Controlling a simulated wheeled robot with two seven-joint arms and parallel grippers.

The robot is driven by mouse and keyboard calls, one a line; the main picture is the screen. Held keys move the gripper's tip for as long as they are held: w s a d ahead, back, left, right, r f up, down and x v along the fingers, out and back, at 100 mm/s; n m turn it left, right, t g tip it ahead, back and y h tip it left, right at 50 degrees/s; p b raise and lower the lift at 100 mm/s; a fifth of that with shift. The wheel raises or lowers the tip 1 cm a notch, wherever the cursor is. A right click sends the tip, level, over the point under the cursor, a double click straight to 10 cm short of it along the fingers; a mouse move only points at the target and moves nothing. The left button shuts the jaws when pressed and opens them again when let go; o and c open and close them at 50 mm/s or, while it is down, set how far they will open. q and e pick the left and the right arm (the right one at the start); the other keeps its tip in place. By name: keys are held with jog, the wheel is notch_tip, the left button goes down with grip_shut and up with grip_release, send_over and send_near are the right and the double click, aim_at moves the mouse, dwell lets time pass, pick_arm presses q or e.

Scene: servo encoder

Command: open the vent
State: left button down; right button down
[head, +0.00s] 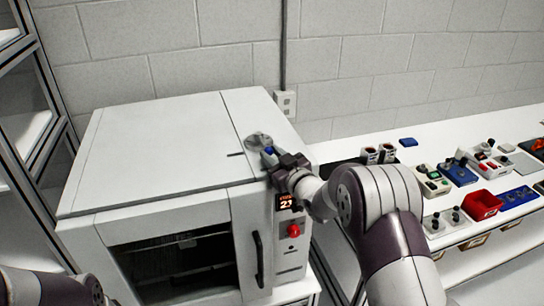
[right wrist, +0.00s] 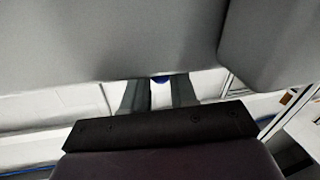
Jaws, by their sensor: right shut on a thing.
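The vent (head: 257,139), a grey round fitting with a blue part (head: 269,150), sits on top of the white oven (head: 150,150), near its right side. My right gripper (head: 273,158) is at the blue part and shut on it. In the right wrist view the two fingers (right wrist: 160,95) stand close together, with a bit of blue showing between their tips. The fingers hide part of the vent, and I cannot tell how far open it is. Only a piece of my left arm shows at the lower left; its gripper is out of view.
The oven front has a dark window (head: 175,262), a black door handle (head: 258,258), a red knob (head: 293,231) and a lit display (head: 288,201). A white table (head: 345,150) with several colored boxes stands at the right. Metal shelving (head: 40,110) is at the left.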

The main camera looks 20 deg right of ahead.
jog(key=d+n+y, duration=0.1)
jog(key=g+y, duration=0.1)
jog(key=shift+w+d+r+n+y, duration=0.15)
jog(key=shift+w+d+n+y, duration=0.05)
jog(key=shift+d+n+y, duration=0.2)
jog(key=d+n+g+y, duration=0.1)
jog(key=d+n+y, duration=0.1)
jog(key=y, duration=0.1)
jog(key=shift+w+g, duration=0.4)
jog(key=shift+w+d+r+n+g+y, duration=0.1)
jog(key=shift+w+d+n+g+y, duration=0.05)
jog(key=shift+d+n+g+y, duration=0.25)
jog(key=shift+w+d+r+n+g+y, duration=0.15)
jog(key=shift+n+g+y, duration=0.15)
jog(key=shift+n+y, duration=0.2)
